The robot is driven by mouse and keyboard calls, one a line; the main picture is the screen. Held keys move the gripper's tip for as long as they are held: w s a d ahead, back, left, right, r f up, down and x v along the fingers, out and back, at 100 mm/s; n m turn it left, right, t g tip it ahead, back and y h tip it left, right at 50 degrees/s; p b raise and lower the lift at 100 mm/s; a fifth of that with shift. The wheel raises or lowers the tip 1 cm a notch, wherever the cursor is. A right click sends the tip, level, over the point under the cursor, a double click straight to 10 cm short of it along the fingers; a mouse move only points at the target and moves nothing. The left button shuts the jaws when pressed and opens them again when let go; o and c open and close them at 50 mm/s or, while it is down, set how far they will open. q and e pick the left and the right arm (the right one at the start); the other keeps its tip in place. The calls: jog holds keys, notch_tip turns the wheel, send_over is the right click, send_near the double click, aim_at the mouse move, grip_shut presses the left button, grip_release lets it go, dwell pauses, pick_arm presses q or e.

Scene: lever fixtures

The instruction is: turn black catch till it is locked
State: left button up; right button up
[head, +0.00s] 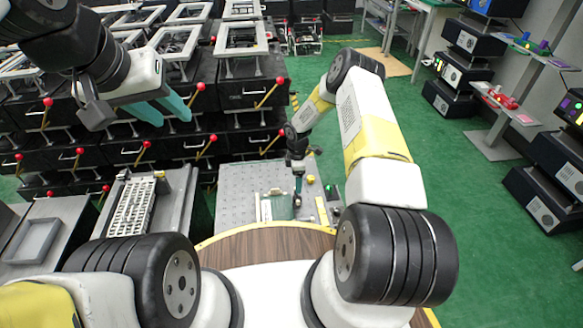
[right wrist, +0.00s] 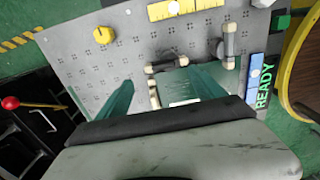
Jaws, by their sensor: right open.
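The grey pegboard panel (head: 235,180) lies flat in front of me. I cannot tell which part is the black catch. My right gripper (head: 298,198) is low over the panel. In its wrist view the teal fingers (right wrist: 158,90) are apart, with the first handle just beyond and between their tips; contact cannot be made out. My left gripper (head: 171,117) is open and empty, raised at the left.
Black cabinets with red-knobbed levers (head: 255,85) stand behind and left. A grey tray (head: 32,240) lies at the left.

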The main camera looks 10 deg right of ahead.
aim_at(297, 197)
notch_tip(297, 197, down, 7)
jog(key=shift+f, duration=0.15)
dwell(0.4)
jog(key=c, duration=1.4)
